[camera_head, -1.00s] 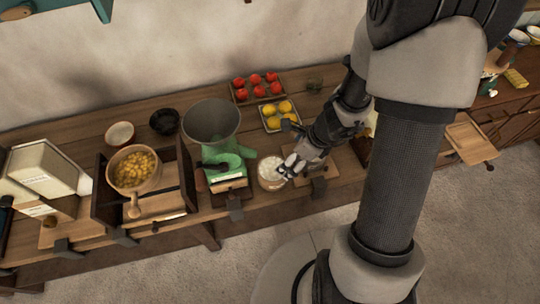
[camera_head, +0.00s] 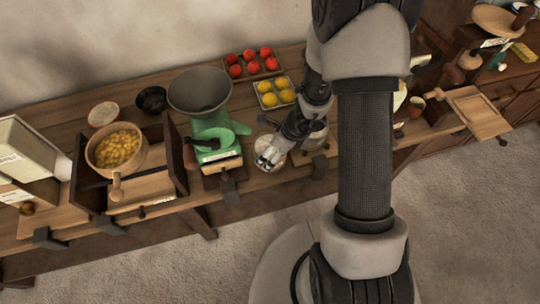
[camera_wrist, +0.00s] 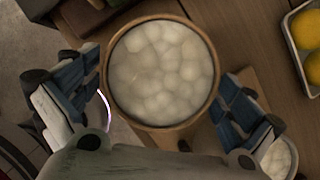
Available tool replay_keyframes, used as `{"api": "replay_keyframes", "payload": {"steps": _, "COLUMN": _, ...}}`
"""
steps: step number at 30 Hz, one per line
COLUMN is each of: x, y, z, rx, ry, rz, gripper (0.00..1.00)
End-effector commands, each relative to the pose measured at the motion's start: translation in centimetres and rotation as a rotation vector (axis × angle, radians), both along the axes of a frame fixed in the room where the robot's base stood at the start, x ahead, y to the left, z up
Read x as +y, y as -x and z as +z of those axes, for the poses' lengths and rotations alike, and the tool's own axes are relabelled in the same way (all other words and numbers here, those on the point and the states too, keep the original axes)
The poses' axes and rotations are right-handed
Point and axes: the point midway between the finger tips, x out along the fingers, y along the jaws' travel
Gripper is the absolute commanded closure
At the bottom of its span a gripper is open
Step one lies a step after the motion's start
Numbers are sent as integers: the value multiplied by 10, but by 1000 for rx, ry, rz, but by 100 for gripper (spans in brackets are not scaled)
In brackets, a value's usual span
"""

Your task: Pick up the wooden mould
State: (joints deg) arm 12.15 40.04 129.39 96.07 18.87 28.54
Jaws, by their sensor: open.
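The wooden mould, a round vessel with a brown rim and lumpy white contents, fills the middle of the wrist view (camera_wrist: 206,118). In the head view the mould (camera_head: 279,160) stands on the bench right of the green grinder, partly hidden by my gripper. My gripper (camera_head: 268,157) is directly above it. In the wrist view my gripper's (camera_wrist: 160,76) blue-padded fingers are open, one on each side of the mould. A gap shows beside the right finger; I cannot tell if the left finger touches the wall.
The green grinder (camera_head: 212,138) stands close on the left. Trays of yellow fruit (camera_head: 273,93) and red fruit (camera_head: 250,64) lie behind. Another pale-filled vessel (camera_wrist: 277,160) is at the lower right of the wrist view. The bench's front edge is near.

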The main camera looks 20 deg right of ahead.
Motion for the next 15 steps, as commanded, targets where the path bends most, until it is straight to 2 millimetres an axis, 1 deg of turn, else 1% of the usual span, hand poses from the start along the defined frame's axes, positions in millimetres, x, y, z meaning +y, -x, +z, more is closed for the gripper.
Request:
{"api": "replay_keyframes", "payload": {"steps": 1, "x": 3, "y": -2, "z": -11, "rx": 2, "ry": 0, "rz": 2, "gripper": 0}}
{"api": "replay_keyframes", "payload": {"steps": 4, "x": 5, "y": -5, "z": -19, "rx": 1, "ry": -1, "rz": 0, "gripper": 0}}
{"api": "replay_keyframes", "payload": {"steps": 12, "x": 6, "y": -6, "z": -20, "rx": -1, "ry": 1, "rz": 1, "gripper": 0}}
{"api": "replay_keyframes", "payload": {"steps": 15, "x": 6, "y": -6, "z": -20, "rx": -1, "ry": 1, "rz": 1, "gripper": 6}}
